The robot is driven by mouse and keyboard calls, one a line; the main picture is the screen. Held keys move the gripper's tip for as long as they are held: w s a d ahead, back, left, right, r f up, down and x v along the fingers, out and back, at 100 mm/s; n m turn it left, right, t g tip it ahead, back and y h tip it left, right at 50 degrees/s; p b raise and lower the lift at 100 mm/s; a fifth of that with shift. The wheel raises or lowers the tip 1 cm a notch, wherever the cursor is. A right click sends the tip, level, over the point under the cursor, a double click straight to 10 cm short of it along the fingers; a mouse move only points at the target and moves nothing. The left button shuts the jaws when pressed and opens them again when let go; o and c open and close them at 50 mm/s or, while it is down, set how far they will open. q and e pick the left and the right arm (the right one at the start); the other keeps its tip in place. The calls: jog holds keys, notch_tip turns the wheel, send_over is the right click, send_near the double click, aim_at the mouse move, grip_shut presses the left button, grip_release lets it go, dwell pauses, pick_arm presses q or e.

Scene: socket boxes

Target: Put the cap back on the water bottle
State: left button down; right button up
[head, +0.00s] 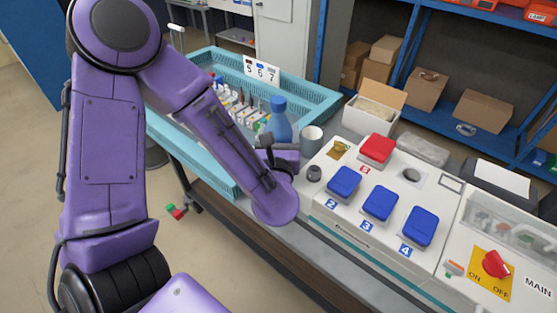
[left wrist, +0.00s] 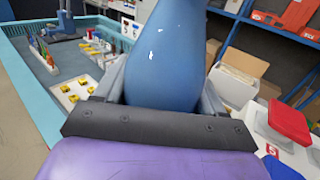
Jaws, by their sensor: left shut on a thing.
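The blue water bottle (head: 281,127) stands about upright on the bench at the right edge of the blue tray. Its narrower top part (head: 278,104) shows in the head view, but I cannot tell whether that is a cap. My left gripper (head: 277,152) is shut around the lower part of the bottle, partly hidden by my arm. In the left wrist view the bottle (left wrist: 165,50) fills the middle between the two fingers of my left gripper (left wrist: 163,85), and its top is out of frame. I cannot make out a separate cap. My right gripper is not in view.
A grey mug (head: 312,138) stands just right of the bottle. A small dark round object (head: 314,173) sits near the socket box (head: 335,222) with blue and red covers. The blue tray (head: 190,160) of parts lies to the left. An open carton (head: 371,116) stands behind.

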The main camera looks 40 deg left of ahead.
pick_arm(q)
jog(key=w+a+f+p, duration=0.1)
jog(key=w+a+f, duration=0.2)
jog(key=w+f, duration=0.1)
jog(key=shift+w+f, duration=0.35)
jog(key=shift+f, duration=0.55)
jog(key=shift+a, duration=0.15)
jog(key=f, duration=0.1)
jog(key=f+p, duration=0.1)
jog(key=f, duration=0.1)
jog(key=shift+w+a+f+p, duration=0.1)
jog(key=shift+w+f+p, duration=0.2)
jog(key=shift+f, duration=0.1)
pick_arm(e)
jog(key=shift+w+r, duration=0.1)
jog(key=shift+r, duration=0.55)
